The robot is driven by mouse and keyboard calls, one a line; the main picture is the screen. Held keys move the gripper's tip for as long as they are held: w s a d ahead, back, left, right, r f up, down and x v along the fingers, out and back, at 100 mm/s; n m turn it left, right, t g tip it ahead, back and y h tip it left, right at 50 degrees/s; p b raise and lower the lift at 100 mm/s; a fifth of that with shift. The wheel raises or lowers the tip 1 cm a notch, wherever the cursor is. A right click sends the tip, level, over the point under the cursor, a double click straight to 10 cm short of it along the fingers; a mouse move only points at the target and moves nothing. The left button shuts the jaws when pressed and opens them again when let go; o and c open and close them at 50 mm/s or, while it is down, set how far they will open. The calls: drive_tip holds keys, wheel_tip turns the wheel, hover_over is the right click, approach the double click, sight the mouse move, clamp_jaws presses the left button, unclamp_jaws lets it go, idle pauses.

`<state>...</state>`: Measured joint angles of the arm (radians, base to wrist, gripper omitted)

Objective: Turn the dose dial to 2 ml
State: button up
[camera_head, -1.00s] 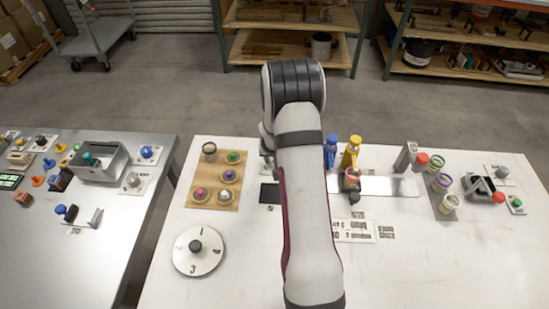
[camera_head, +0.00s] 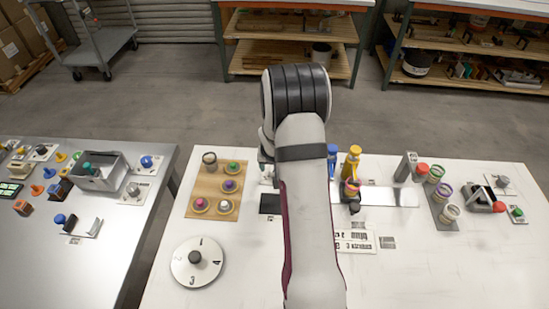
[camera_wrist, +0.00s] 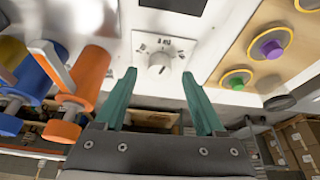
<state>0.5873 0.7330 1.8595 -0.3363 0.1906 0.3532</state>
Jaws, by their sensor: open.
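The dose dial (camera_wrist: 159,62) is a round pale knob on a white plate with small printed marks and an "ml" label, in the upper middle of the wrist view. Its setting is too small to read surely. My gripper (camera_wrist: 158,74) is open, with two green fingers pointing toward the dial, one to each side of it in the picture. Nothing is between the fingers, and I cannot tell how far they are from the dial.
Blue and orange dispensers (camera_wrist: 85,82) stand close at the left of the wrist view. A wooden board (camera_head: 207,178) with coloured knobs lies on the other side. A numbered disc (camera_head: 187,267) sits at the table's front left. The front right of the table is clear.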

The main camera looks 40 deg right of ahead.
drive_tip(key=v, duration=1.3)
drive_tip(key=shift+r, duration=0.1)
drive_tip(key=w+d+f+m, duration=0.1)
drive_tip(key=f, duration=0.3)
drive_tip(key=w+d+f+m+g, duration=0.1)
drive_tip(key=w+f+m, duration=0.1)
drive_tip(key=f, duration=0.3)
drive_tip(key=w+d+f+m+h, duration=0.1)
drive_tip(key=f, duration=0.4)
drive_tip(key=shift+w+d+m, duration=0.3)
drive_tip(key=shift+w+d, duration=0.05)
